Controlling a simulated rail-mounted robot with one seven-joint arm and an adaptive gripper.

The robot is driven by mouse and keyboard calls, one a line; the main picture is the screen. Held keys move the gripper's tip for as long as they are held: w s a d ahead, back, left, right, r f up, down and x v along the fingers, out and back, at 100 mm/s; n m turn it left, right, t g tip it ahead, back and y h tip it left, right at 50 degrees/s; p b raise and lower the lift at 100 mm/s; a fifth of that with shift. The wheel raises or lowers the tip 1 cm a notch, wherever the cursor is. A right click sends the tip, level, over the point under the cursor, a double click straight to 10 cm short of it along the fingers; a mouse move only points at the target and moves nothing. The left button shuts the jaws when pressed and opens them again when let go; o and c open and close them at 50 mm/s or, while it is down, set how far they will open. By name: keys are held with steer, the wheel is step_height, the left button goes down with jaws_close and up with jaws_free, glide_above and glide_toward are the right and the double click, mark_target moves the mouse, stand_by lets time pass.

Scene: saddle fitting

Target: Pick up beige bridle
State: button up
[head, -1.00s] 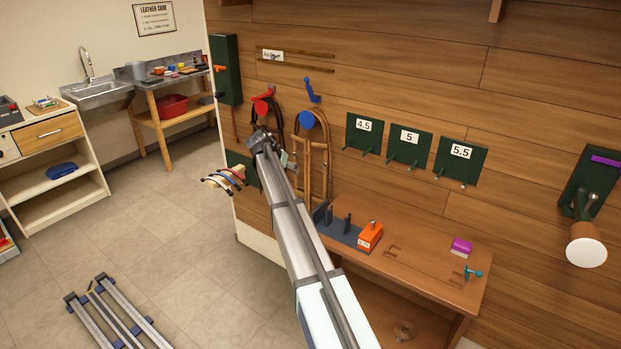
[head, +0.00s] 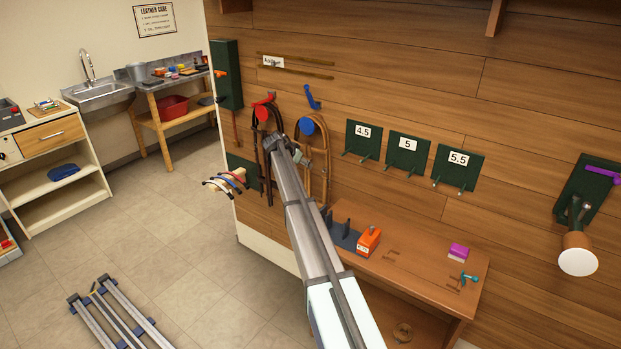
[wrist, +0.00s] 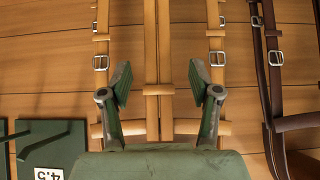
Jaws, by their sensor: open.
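The beige bridle (head: 325,165) hangs on the wooden wall from a blue round holder (head: 307,126). In the wrist view its tan straps and buckles (wrist: 158,60) run up and down, with a central strap between my fingers. My gripper (wrist: 158,85) is open, one finger on each side of that central strap. I cannot tell whether the fingers touch the bridle.
A dark brown bridle (head: 266,150) hangs close by on a red holder (head: 262,112). Green numbered racks (head: 407,151) are on the wall to the right. A wooden bench (head: 430,275) with an orange block (head: 368,240) stands below.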

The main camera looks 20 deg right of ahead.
steer(key=p+x, duration=0.3)
steer(key=x, duration=0.3)
steer(key=shift+d, duration=0.15)
jaws_close()
